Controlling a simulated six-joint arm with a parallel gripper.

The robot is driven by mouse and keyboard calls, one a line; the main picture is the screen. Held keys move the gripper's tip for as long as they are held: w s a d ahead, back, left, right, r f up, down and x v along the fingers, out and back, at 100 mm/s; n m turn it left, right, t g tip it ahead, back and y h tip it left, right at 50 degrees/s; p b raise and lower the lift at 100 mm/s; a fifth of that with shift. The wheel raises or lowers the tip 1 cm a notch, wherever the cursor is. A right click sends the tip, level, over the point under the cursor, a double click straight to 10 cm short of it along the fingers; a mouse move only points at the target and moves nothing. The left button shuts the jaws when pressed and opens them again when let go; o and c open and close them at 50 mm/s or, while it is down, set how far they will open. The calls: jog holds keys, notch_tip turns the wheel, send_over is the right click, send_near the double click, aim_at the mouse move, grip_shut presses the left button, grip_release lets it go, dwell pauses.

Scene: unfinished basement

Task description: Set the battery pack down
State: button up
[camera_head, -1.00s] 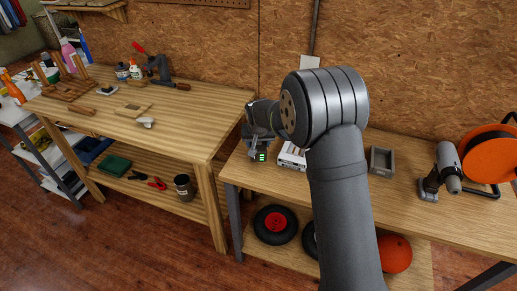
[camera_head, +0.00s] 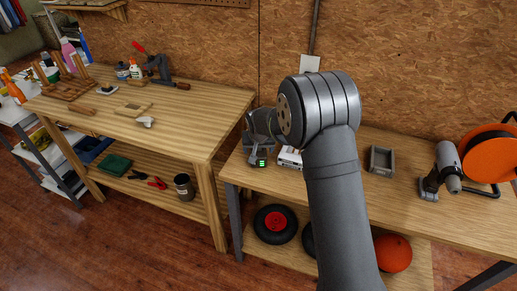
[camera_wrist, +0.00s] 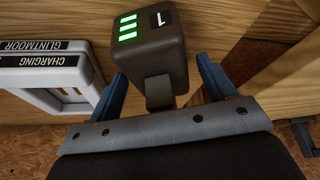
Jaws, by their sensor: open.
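My gripper (camera_wrist: 160,75) is open, with one blue finger on each side of the pack's narrower neck and gaps showing on both sides. In the head view my gripper (camera_head: 257,142) is just behind the pack, partly hidden by my arm. The pack's underside is hidden.
A white charger (camera_wrist: 45,85) marked CHARGING GLINTMOOR is close beside the pack; it also shows in the head view (camera_head: 290,157). A grey tray (camera_head: 381,160), a drill (camera_head: 447,167) and an orange reel (camera_head: 488,155) are farther right. The left workbench (camera_head: 190,115) stands close by.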

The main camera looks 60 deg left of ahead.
jog(key=v, duration=1.2)
jog(key=shift+r, duration=0.15)
jog(key=x, duration=1.2)
jog(key=shift+f, duration=0.25)
notch_tip(320, 180, up, 3)
jog(key=shift+r, duration=0.65)
